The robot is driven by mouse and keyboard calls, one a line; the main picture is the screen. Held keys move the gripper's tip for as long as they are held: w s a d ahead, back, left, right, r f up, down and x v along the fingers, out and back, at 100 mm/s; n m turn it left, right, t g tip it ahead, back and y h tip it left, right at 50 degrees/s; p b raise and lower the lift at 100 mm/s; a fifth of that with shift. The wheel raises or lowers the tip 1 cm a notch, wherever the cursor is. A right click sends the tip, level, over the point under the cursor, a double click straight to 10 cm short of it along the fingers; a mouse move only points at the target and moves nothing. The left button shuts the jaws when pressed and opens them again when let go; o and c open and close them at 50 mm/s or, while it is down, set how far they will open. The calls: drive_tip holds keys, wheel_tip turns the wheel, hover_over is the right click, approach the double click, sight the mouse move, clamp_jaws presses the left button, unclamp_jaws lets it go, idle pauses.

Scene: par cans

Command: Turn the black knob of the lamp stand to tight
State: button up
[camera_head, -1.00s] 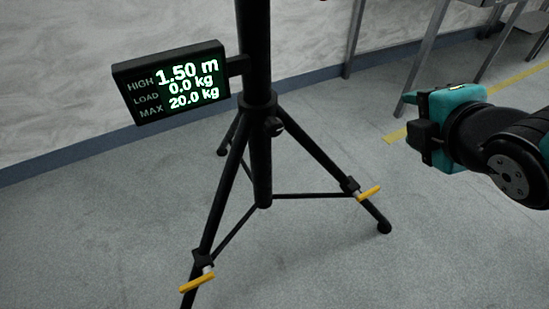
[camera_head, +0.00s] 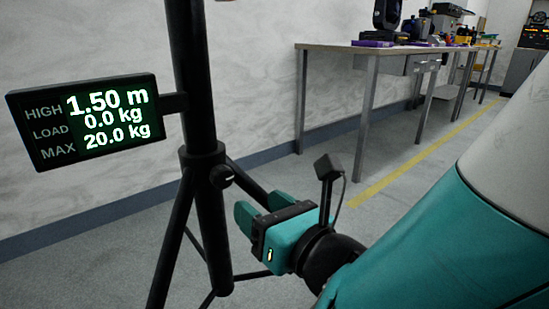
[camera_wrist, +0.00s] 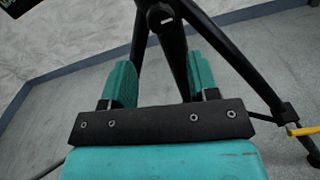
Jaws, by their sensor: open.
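The black lamp stand (camera_head: 192,70) rises on the left in the head view, its legs spread below a collar. The black knob (camera_head: 221,177) sticks out from the right side of the collar. In the wrist view the knob (camera_wrist: 160,19) is at the top centre, with a pale mark across its face. My gripper (camera_head: 261,209) is open and empty, below and to the right of the knob in the head view. In the wrist view my two teal fingers (camera_wrist: 162,76) stand apart, with the knob beyond them and not between them.
A lit display (camera_head: 85,122) on the stand reads HIGH 1.50 m, LOAD 0.0 kg, MAX 20.0 kg. A workbench (camera_head: 385,49) with equipment stands along the wall. Floor right of the stand is open.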

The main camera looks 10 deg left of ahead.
sight(226, 174)
drive_tip(key=p+x, duration=0.3)
drive_tip(key=p, duration=0.1)
drive_tip(key=p+x, duration=0.4)
drive_tip(key=p, duration=0.1)
drive_tip(key=p+x, duration=0.4)
drive_tip(key=p, duration=0.1)
drive_tip(key=shift+w+a+r, duration=0.1)
drive_tip(key=shift+w+r, duration=0.15)
drive_tip(key=shift+r, duration=0.15)
drive_tip(key=shift+w+a+f+p, duration=0.1)
drive_tip(key=shift+w+a+p, duration=0.3)
drive_tip(key=shift+p, duration=0.85)
drive_tip(key=shift+w+a+f+p, duration=0.15)
drive_tip(key=shift+a+f+p, duration=0.2)
drive_tip(key=shift+p, duration=0.2)
drive_tip(key=c, duration=0.6)
drive_tip(key=shift+c, duration=0.2)
drive_tip(key=shift+m, duration=0.3)
